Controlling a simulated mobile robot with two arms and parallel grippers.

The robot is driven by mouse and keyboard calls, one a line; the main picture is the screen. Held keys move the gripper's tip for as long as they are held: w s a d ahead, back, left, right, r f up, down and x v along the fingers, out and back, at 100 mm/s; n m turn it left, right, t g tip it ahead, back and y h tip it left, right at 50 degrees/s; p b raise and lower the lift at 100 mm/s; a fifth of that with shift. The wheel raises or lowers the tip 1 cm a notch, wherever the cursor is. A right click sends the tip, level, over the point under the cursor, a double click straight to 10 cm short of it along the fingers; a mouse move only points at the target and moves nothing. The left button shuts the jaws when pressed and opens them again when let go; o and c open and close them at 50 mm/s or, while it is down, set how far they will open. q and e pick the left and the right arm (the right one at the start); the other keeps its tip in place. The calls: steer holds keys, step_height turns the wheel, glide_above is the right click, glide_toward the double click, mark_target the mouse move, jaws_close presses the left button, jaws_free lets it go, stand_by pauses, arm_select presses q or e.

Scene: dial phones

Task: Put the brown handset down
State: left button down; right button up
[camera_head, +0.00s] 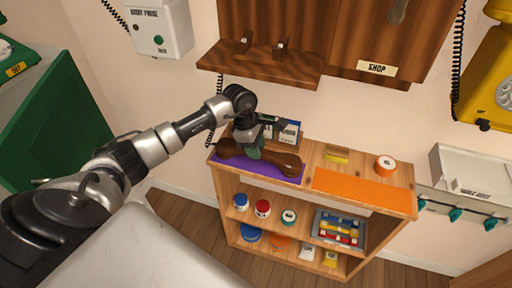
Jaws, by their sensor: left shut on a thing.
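The brown handset (274,164) lies lengthwise over the purple mat (283,176) on top of the wooden shelf unit (404,199). It looks at or very near the mat; I cannot tell whether it touches. My left gripper (250,152) reaches down from above and is shut on the handset near its left half. The fingers hide part of the grip. My right gripper is not in view. A dark wooden wall phone with a small ledge (262,66) and a "SHOP" label (376,68) hangs above the shelf.
An orange mat (360,187), a yellow block (336,155) and a round orange-and-white item (385,165) share the shelf top. A small framed card (287,130) stands behind the handset. A yellow phone (490,85) hangs at right, a white one (160,27) at upper left.

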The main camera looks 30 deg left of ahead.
arm_select(q)
steer(key=c, duration=0.8)
jaws_free()
steer(key=shift+f, duration=0.15)
steer(key=shift+r, duration=0.25)
steer(key=shift+a+r, duration=0.15)
steer(key=shift+r, duration=0.15)
steer(key=shift+s+a+r+b, duration=0.25)
steer(key=shift+a+r+b, duration=0.1)
steer(key=shift+a+r, duration=0.6)
steer(key=a, duration=0.3)
steer(key=s+a+b, duration=0.1)
steer(key=a, duration=0.3)
steer(key=s+a, duration=0.1)
steer(key=a, duration=0.2)
steer(key=shift+s+a+r, duration=0.1)
steer(key=shift+s+a, duration=0.1)
steer(key=shift+d, duration=0.1)
